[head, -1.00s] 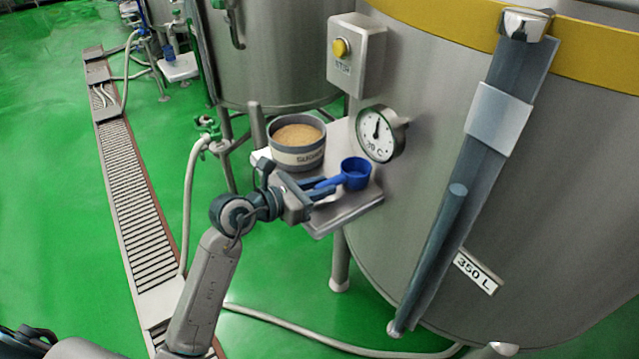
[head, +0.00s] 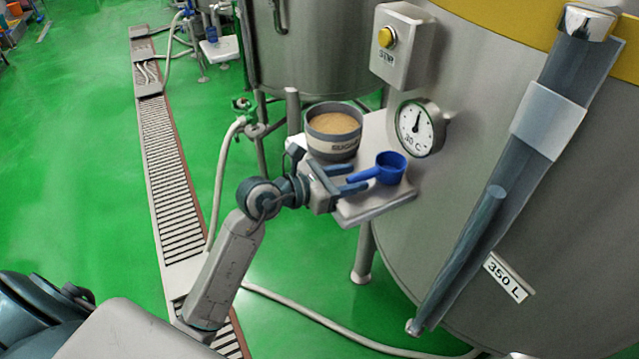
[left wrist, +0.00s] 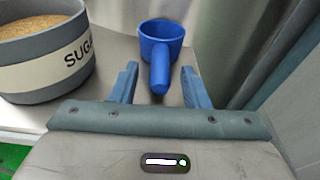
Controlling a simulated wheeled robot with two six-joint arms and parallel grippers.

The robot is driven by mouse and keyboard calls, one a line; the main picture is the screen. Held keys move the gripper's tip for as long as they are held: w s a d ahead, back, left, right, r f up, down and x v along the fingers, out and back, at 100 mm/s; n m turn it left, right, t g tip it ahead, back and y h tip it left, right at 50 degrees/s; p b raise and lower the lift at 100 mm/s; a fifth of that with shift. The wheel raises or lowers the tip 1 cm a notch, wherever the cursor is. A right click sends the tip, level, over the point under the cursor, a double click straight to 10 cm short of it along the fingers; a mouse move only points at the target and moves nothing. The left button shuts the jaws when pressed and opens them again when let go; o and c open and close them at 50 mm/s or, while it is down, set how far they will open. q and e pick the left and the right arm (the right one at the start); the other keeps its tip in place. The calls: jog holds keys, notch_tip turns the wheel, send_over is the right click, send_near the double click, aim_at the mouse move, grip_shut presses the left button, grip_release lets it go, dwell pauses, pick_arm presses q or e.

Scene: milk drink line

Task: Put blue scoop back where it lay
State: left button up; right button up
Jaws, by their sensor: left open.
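The blue scoop (head: 390,168) rests on the small metal shelf (head: 378,203) beside the big tank, its handle pointing toward my left gripper. My left gripper (head: 358,178) is open at the shelf. In the left wrist view the scoop (left wrist: 161,50) stands upright ahead, and the end of its handle lies between the two blue fingers (left wrist: 158,88), with a gap on each side. The fingers do not touch the handle. My right gripper does not show in either view.
A grey sugar tub (head: 334,132) full of light brown sugar stands on the shelf, left of the scoop. The tank wall with a dial gauge (head: 420,127) rises close behind the scoop. A control box (head: 402,46) is above. A hose (head: 225,180) hangs at left.

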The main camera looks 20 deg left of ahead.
pick_arm(q)
jog(key=b+v, duration=0.2)
jog(key=v, duration=0.9)
jog(key=shift+d, duration=0.1)
